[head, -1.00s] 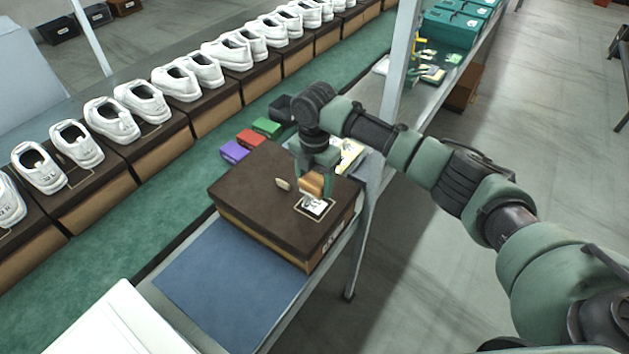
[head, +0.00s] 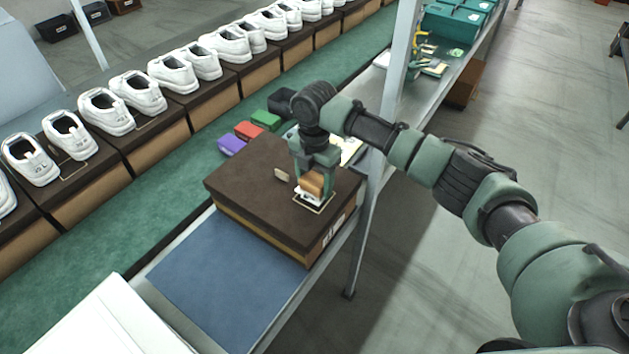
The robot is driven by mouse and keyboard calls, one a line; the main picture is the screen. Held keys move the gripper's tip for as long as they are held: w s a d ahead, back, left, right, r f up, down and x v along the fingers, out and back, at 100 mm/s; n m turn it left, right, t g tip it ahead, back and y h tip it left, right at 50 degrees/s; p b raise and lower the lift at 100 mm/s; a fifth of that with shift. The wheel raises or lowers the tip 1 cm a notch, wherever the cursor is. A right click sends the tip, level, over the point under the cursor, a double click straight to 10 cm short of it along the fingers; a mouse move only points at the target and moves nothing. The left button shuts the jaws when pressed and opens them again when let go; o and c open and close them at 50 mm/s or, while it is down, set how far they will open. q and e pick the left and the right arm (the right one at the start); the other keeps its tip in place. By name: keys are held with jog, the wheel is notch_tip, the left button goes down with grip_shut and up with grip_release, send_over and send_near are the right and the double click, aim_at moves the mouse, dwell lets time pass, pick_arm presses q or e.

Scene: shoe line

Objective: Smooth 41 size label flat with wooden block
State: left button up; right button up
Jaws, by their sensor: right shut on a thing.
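A brown shoebox (head: 247,180) stands on the bench, with a white size label (head: 313,201) on its lid inside a thin pale outline. My right gripper (head: 313,178) is shut on a wooden block (head: 311,184), just above or on the label; I cannot tell whether they touch. The block and fingers hide part of the label, and its number cannot be read. A small tan piece (head: 281,174) stands on the lid left of the gripper. My left gripper is not in view.
A blue mat (head: 225,275) lies bare in front of the box. Purple, red and green small boxes (head: 265,120) and a dark bin (head: 284,103) sit behind it. A grey post (head: 400,70) rises right of the box. White shoes on boxes (head: 107,112) line the green conveyor (head: 95,235).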

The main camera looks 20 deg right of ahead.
aim_at(328, 203)
jog(key=shift+f+b, duration=0.35)
jog(key=shift+f, duration=0.65)
jog(key=shift+s+d+r+p, duration=0.2)
jog(key=shift+s+d+p, duration=0.3)
jog(key=shift+p, duration=0.5)
jog(key=shift+s+d+p, duration=0.55)
jog(key=shift+s+p, duration=0.35)
jog(key=shift+p, duration=0.15)
jog(key=shift+s+d+f, duration=0.15)
jog(key=shift+s+d, duration=0.05)
jog(key=shift+s, duration=0.05)
jog(key=shift+p, duration=0.4)
jog(key=shift+w+a+f+b, duration=0.2)
jog(key=shift+w+a+b, duration=0.15)
jog(key=shift+w+a+r+b, duration=0.1)
jog(key=shift+w+a+b, duration=0.25)
jog(key=shift+w+a, duration=0.25)
jog(key=shift+w+a+b, duration=0.3)
jog(key=shift+w+a, duration=0.05)
jog(key=shift+w, duration=0.3)
jog(key=shift+r, duration=0.1)
